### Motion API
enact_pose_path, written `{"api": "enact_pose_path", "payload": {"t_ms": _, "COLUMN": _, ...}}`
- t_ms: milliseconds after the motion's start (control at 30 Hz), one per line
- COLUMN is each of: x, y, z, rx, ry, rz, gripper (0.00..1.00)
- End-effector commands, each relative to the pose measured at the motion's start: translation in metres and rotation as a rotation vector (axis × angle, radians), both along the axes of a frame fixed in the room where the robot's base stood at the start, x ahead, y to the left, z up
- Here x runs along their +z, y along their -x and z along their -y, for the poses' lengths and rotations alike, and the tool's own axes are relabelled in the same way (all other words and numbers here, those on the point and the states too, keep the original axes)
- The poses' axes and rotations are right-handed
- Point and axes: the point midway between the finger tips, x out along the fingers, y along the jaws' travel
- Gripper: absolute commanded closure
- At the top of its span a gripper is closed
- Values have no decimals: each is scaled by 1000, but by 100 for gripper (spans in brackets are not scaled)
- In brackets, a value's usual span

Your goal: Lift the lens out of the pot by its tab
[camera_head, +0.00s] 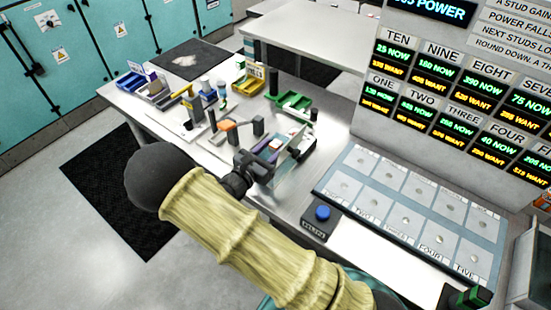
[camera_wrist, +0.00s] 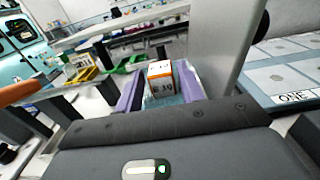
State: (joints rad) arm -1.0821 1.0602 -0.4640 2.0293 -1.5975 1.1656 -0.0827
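My gripper (camera_head: 240,178) is over the near part of the steel table, close to a cluster of small parts. Its dark grey body fills the bottom of the wrist view, and I cannot make out its fingertips or any gap between them. Just beyond it in the wrist view is a small white and orange box (camera_wrist: 160,80) with dark print, between purple walls (camera_wrist: 128,95). A purple and orange patch (camera_head: 273,147) shows beside my gripper in the head view. I cannot pick out the lens, its tab or the pot with certainty; my gripper may hide them.
Yellow trays (camera_head: 156,92) and a green tray (camera_head: 290,100) stand farther back on the table. An orange piece (camera_head: 228,125) is held up just beyond my gripper. A blue button (camera_head: 322,213) and a panel of labelled pads (camera_head: 345,192) lie to the right, below an upright display board (camera_head: 455,85).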

Motion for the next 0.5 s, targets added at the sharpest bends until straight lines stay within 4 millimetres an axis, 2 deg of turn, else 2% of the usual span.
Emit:
{"api": "enact_pose_path", "payload": {"t_ms": 300, "x": 0, "y": 0, "z": 0, "rx": -1, "ry": 0, "rz": 0, "gripper": 62}}
{"api": "enact_pose_path", "payload": {"t_ms": 500, "x": 0, "y": 0, "z": 0, "rx": -1, "ry": 0, "rz": 0, "gripper": 100}}
